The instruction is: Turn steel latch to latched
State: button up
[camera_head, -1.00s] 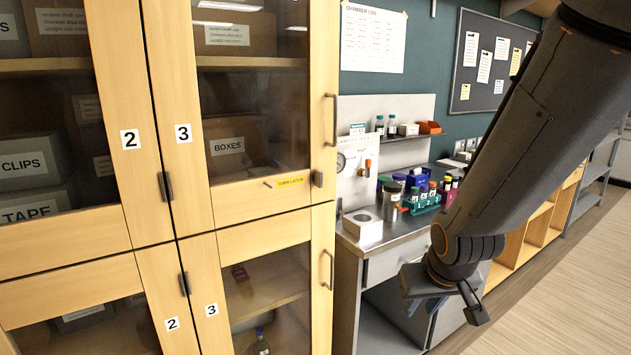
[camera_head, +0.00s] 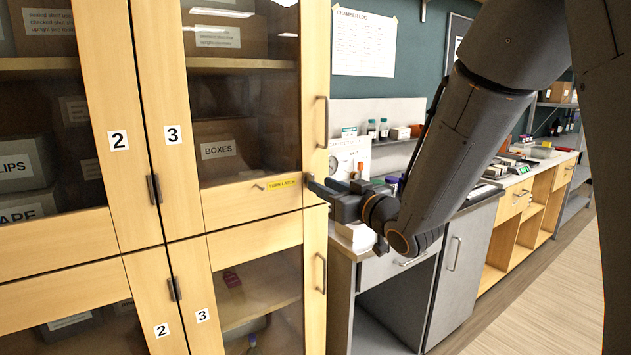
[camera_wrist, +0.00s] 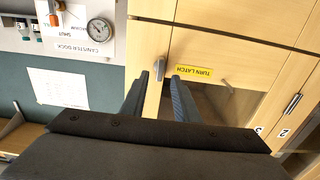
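The steel latch (camera_wrist: 159,69) is a small grey block, upright in line with the door's edge, beside the yellow TURN LATCH label (camera_head: 284,183). It sits on the right side of upper cabinet door 3 (camera_head: 225,208). My gripper (camera_head: 311,181) is at the latch in the head view and mostly hides it there. In the wrist view my gripper (camera_wrist: 159,82) is open, its two fingers apart with the latch showing between their tips. I cannot tell whether the fingers touch it. A small pin (camera_head: 259,187) sticks out left of the label.
The door's long handle (camera_head: 321,122) stands just above my gripper. Below is the lower door's handle (camera_head: 321,272). A steel bench with a gauge panel (camera_head: 349,157) and bottles (camera_head: 378,129) lies right of the cabinet. Floor (camera_head: 540,290) is clear at the right.

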aim_at(306, 174)
jog(key=p+x, duration=0.1)
jog(key=x, duration=0.3)
jog(key=shift+w+a, duration=0.15)
jog(key=shift+w, duration=0.05)
grip_shut()
